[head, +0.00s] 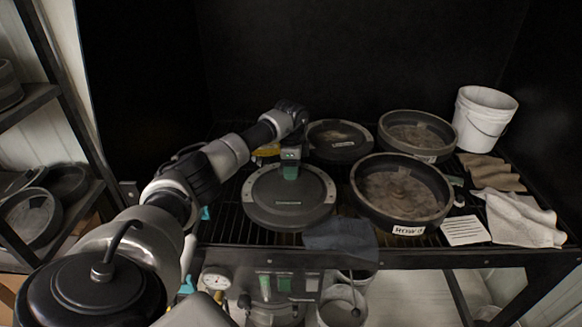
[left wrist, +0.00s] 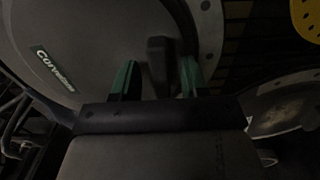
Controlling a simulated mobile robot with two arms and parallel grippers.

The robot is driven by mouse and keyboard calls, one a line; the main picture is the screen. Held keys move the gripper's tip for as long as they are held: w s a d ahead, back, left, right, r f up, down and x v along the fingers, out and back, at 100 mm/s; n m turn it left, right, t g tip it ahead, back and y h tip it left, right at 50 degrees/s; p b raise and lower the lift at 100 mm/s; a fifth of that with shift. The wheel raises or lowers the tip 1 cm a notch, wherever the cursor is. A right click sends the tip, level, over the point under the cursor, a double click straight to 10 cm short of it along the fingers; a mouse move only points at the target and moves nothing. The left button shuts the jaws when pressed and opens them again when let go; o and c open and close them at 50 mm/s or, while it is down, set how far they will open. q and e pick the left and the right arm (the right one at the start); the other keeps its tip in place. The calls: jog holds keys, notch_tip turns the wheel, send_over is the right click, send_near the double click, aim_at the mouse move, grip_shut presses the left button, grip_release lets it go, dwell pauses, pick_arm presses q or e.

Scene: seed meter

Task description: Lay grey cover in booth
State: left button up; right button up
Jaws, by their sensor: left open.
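The grey cover (head: 270,208), a round flat disc, lies on the slatted grate inside the dark booth, left of the dish labelled ROW. Its large grey face with pale lettering fills the upper left of the left wrist view (left wrist: 85,75). My left gripper (head: 290,170) is over the cover's far part, pointing down. In the left wrist view its green fingertips (left wrist: 158,80) stand apart on either side of a dark upright knob (left wrist: 160,58), with gaps beside it. The knob is mostly hidden by the gripper in the head view. My right gripper is not in view.
A large brown-filled dish (head: 400,190) sits right of the cover, with another dish (head: 415,133) and a dark round lid (head: 340,138) behind. A white bucket (head: 484,118), cloths (head: 518,218) and a paper card (head: 465,230) line the right. A dark cloth (head: 340,237) hangs at the front edge.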

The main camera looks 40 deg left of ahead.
pick_arm(q)
jog(key=shift+r, duration=0.15)
notch_tip(320, 180, up, 12)
jog(key=b, duration=0.3)
dwell(0.6)
